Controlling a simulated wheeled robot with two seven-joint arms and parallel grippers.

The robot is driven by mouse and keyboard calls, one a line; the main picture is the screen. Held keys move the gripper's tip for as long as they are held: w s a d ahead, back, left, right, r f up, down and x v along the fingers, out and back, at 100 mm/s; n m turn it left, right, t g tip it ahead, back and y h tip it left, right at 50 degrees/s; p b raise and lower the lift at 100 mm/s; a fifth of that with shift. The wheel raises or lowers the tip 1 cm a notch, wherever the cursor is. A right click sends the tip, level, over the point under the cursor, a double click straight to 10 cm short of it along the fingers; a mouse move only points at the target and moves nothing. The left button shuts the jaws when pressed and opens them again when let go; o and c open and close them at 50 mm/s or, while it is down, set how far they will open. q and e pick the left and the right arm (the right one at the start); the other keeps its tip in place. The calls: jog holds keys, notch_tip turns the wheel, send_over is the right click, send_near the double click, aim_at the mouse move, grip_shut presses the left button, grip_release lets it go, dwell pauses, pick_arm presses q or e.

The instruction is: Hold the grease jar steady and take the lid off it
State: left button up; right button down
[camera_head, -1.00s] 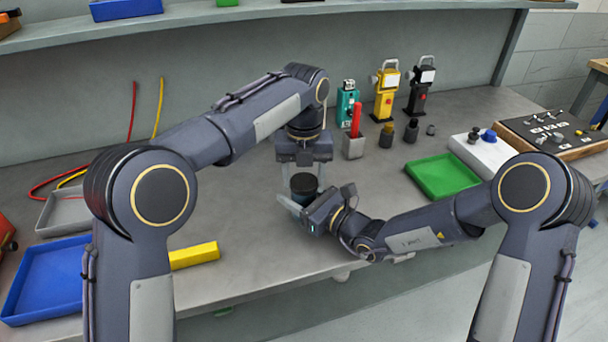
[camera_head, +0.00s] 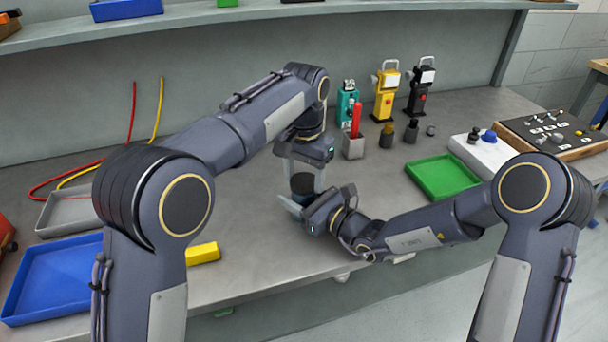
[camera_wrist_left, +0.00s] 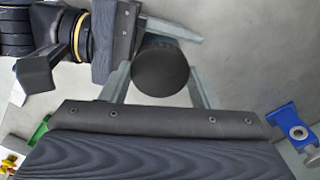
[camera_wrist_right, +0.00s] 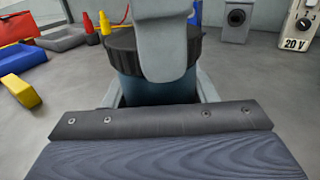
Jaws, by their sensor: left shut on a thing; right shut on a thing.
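The grease jar has a dark teal body (camera_wrist_right: 155,91) and a ribbed black lid (camera_wrist_right: 122,42), and stands upright near the bench's front edge. The lid's round top (camera_wrist_left: 160,70) shows in the left wrist view. My left gripper (camera_head: 304,180) comes down from above and is shut on the lid, one finger on each side. One of its fingers hides the lid's middle in the right wrist view. My right gripper (camera_head: 301,202) comes in low from the right and is shut around the jar body. I see no gap between lid and body.
A green tray (camera_head: 443,176) lies right, a blue tray (camera_head: 52,278) and yellow block (camera_head: 203,252) left. Bench between is clear.

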pick_arm(q)
jog(key=n, duration=0.5)
jog(key=shift+n, duration=0.3)
jog(key=n, duration=1.7)
jog(key=shift+n, duration=0.4)
jog(key=shift+r, duration=0.3)
jog(key=shift+r, duration=0.9)
